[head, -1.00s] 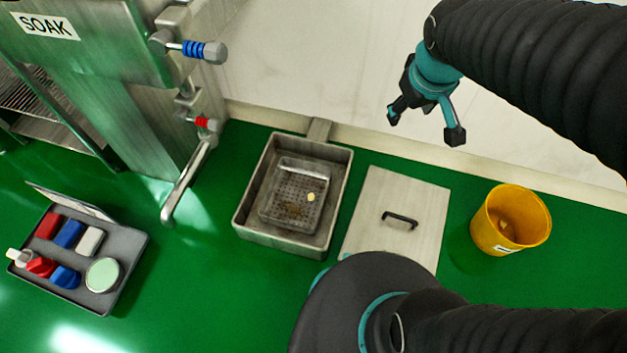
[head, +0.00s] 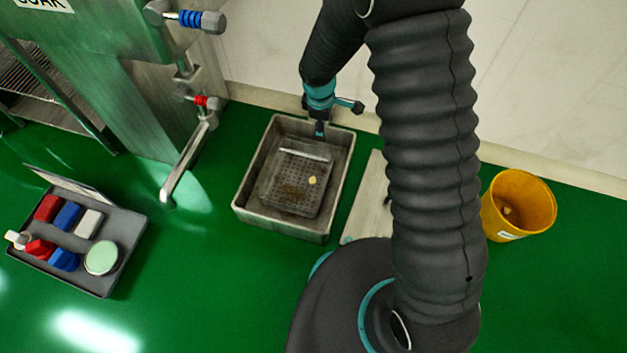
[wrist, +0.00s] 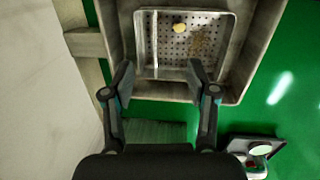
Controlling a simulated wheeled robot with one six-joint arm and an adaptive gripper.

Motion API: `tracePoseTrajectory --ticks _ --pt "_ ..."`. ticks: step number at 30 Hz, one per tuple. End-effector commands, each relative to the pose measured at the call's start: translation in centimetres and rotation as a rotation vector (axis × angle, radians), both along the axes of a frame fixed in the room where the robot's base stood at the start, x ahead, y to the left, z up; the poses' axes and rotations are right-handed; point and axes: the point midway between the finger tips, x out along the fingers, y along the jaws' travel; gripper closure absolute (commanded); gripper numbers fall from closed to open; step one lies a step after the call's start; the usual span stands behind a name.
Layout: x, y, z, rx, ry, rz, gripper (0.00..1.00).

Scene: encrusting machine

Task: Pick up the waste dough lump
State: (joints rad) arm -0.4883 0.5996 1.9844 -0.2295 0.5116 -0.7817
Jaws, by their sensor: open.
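The waste dough lump (head: 312,180) is a small pale yellow piece. It lies on the perforated strainer tray (head: 271,200) inside the metal sink basin (head: 241,205). In the wrist view the lump (wrist: 180,28) sits near the far side of the tray, beyond my fingertips. My gripper (head: 338,118) is above the back right edge of the basin in the head view. In the wrist view my gripper (wrist: 160,75) has its two fingers spread apart, with nothing between them. It is apart from the lump.
A yellow bucket (head: 521,200) with a small piece inside stands at right. A metal lid (head: 362,212) lies beside the basin, partly hidden by my arm. A tap (head: 185,170) stands left of the basin. A grey tray of coloured items (head: 100,280) is at far left.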

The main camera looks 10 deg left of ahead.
Motion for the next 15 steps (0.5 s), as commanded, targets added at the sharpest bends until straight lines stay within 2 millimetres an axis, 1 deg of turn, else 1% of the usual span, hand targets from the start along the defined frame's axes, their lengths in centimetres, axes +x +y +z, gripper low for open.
tracePoseTrajectory --ticks 1,3,6,10,12,15 --pt "-0.3 0.9 -2.4 -0.013 0.021 0.049 0.42" --pt "-0.6 2.0 -5.1 -0.027 0.039 0.116 0.42" --pt "-1.2 3.3 -8.6 -0.043 0.063 0.202 0.42" --pt "-2.0 4.4 -12.0 -0.058 0.088 0.286 0.42" --pt "-2.3 4.7 -13.2 -0.064 0.097 0.316 0.42" --pt "-2.5 5.0 -14.3 -0.068 0.104 0.342 0.42"
